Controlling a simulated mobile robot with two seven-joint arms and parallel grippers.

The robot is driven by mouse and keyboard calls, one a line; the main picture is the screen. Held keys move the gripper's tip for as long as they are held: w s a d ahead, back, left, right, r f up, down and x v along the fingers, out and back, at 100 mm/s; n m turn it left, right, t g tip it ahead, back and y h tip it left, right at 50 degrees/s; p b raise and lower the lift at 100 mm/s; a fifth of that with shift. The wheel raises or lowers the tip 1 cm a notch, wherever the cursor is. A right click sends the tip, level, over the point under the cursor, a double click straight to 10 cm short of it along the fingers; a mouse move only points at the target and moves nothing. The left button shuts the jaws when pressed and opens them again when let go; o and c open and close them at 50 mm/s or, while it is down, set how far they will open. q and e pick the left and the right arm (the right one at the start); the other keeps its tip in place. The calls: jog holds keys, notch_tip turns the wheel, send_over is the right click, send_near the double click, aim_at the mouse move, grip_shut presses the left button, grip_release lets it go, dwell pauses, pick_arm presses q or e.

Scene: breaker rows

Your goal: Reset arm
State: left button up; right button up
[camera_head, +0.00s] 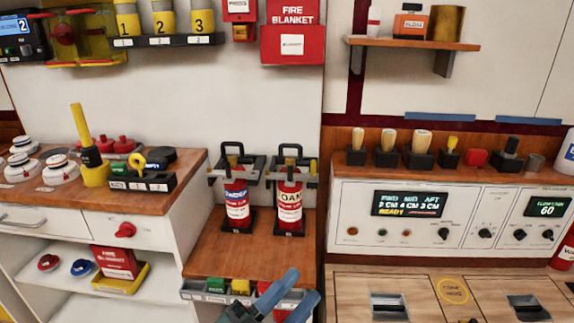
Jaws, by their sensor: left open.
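My left gripper (299,289) shows at the bottom middle, its two blue fingers apart and pointing up and to the right. No object shows between the fingers. It is in front of a low rack (207,297) with green, yellow and red blocks and hides part of it. The rest of my left arm is mostly cut off by the lower edge. My right gripper is out of view.
Behind my gripper, a powder extinguisher (237,204) and a foam extinguisher (289,206) stand in brackets on a wooden shelf (215,255). A control panel (455,218) stands right; a wooden counter (140,203) stands left. The shelf's front left is bare.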

pick_arm(q)
jog(key=s+a+f+n+g+y, duration=0.1)
jog(key=s+a+f+n+y, duration=0.3)
jog(key=a+f+n+y, duration=0.4)
jog(key=s+a+f+n+g+y, duration=0.2)
jog(key=s+a+f+n+y, duration=0.3)
jog(key=f+n, duration=0.65)
notch_tip(320, 180, up, 6)
jog(key=w+a+g+p, duration=0.1)
jog(key=a+p, duration=0.1)
jog(key=p, duration=1.1)
jog(key=shift+w+a+g+y, duration=0.15)
jog(key=shift+w+g+y, duration=0.15)
jog(key=shift+g, duration=0.1)
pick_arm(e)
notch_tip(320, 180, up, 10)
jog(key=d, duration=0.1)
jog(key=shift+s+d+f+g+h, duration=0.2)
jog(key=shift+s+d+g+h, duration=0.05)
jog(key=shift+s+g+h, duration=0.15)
pick_arm(q)
jog(key=shift+f, duration=0.15)
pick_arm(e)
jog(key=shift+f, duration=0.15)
